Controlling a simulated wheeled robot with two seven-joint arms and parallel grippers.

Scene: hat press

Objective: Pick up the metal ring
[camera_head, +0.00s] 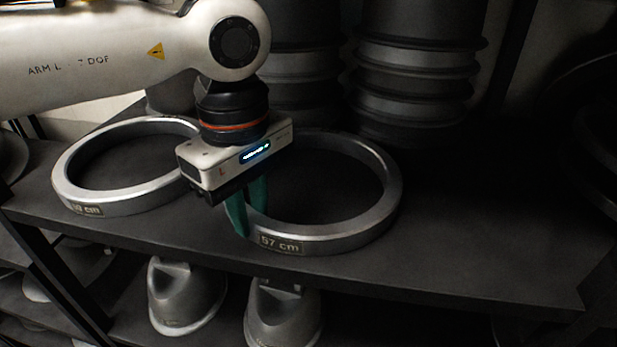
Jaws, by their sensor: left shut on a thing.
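Two metal rings lie on a dark shelf. The right ring (372,226) carries a label reading 57 cm at its front. My left gripper (244,218) points down at this ring's left front side, with its green fingers shut on the rim. The gripper body hides part of the ring's left side. The ring looks flat on the shelf; I cannot tell whether it is slightly raised. The left ring (68,190) carries a label that seems to read 59 cm and lies apart from the fingers. My right gripper is not in view.
The dark shelf (470,255) has free room to the right of the rings. Stacked dark ribbed cylinders (415,75) stand behind the rings. Metal hat-shaped forms (185,298) sit on a lower level below the shelf's front edge.

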